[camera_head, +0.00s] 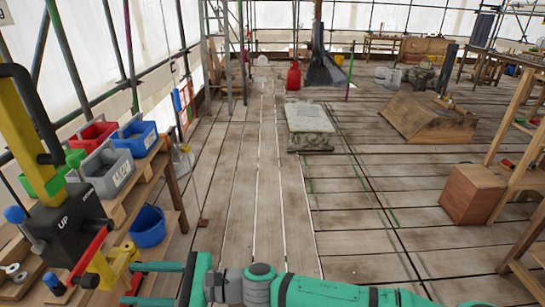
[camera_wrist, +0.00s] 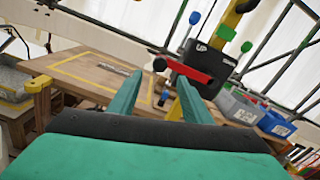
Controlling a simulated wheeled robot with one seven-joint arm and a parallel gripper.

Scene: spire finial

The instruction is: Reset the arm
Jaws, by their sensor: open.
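My gripper (camera_head: 128,284) reaches in from the bottom of the head view, its two teal fingers pointing left. In the wrist view my gripper (camera_wrist: 160,80) shows its fingers spread apart, with nothing held between them. A black box marked "UP" (camera_head: 72,215) with a red lever stands just past the fingertips on the left. In the wrist view the red lever (camera_wrist: 190,71), with a black knob at its end, lies beyond and slightly above the fingertips. I cannot tell how wide the gap between the fingertips and the lever is.
A wooden bench at the left bears red, grey and blue bins (camera_head: 137,135). A blue bucket (camera_head: 148,226) is below them. A yellow post (camera_head: 22,135) rises from the black box. Plank floor is open ahead, with a stone block (camera_head: 309,125) and a brown box (camera_head: 472,193) farther right.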

